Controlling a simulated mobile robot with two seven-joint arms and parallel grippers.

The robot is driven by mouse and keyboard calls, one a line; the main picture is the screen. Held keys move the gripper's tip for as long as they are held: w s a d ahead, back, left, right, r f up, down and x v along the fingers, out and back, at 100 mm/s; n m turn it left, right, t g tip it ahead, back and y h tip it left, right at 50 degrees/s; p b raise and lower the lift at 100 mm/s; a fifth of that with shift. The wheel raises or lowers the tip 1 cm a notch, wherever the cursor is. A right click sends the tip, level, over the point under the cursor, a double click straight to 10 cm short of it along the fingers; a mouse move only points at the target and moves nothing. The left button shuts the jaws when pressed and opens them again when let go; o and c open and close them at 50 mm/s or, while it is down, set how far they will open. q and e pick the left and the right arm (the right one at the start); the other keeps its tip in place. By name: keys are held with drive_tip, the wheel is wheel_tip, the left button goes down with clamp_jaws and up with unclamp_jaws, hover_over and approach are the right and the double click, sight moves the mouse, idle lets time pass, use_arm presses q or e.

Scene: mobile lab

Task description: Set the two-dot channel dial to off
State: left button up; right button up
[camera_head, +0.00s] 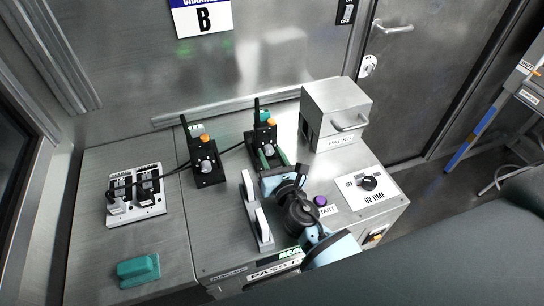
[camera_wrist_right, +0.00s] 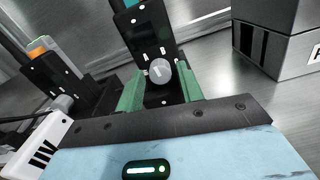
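Two black radio-like units with grey dials stand on the metal bench, a left one (camera_head: 206,168) and a right one (camera_head: 257,139). My right gripper (camera_head: 271,153) is at the right unit. In the right wrist view its green fingers (camera_wrist_right: 160,86) stand on either side of that unit's round grey dial (camera_wrist_right: 160,71), apparently with small gaps, so it looks open around the dial. White marks show on the unit's face, but I cannot tell which unit is the two-dot one. The left unit's dial also shows in the right wrist view (camera_wrist_right: 62,103). My left gripper is not in view.
A metal box with a handle (camera_head: 338,108) stands right of the units. A upright grey rack (camera_head: 258,222) stands in front. A UV time dial (camera_head: 369,184) and purple button (camera_head: 320,200) are at right.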

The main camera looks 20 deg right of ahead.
drive_tip(key=c, duration=0.7)
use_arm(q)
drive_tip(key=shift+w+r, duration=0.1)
use_arm(e)
drive_tip(key=n, duration=0.1)
drive_tip(key=n+p, duration=0.2)
drive_tip(key=n, duration=0.1)
drive_tip(key=shift+r, duration=0.25)
drive_tip(key=n+p, duration=0.1)
drive_tip(key=n, duration=0.2)
drive_tip(key=shift+f+n, duration=0.1)
drive_tip(key=shift+n, duration=0.3)
drive_tip(key=n, duration=0.3)
drive_tip(key=shift+f+n, duration=0.15)
drive_tip(key=shift+n, duration=0.15)
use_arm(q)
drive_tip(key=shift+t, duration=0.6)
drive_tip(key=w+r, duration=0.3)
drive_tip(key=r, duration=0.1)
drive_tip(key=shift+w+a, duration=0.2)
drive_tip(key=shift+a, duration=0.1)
use_arm(e)
drive_tip(key=n, duration=0.5)
drive_tip(key=shift+n, duration=0.4)
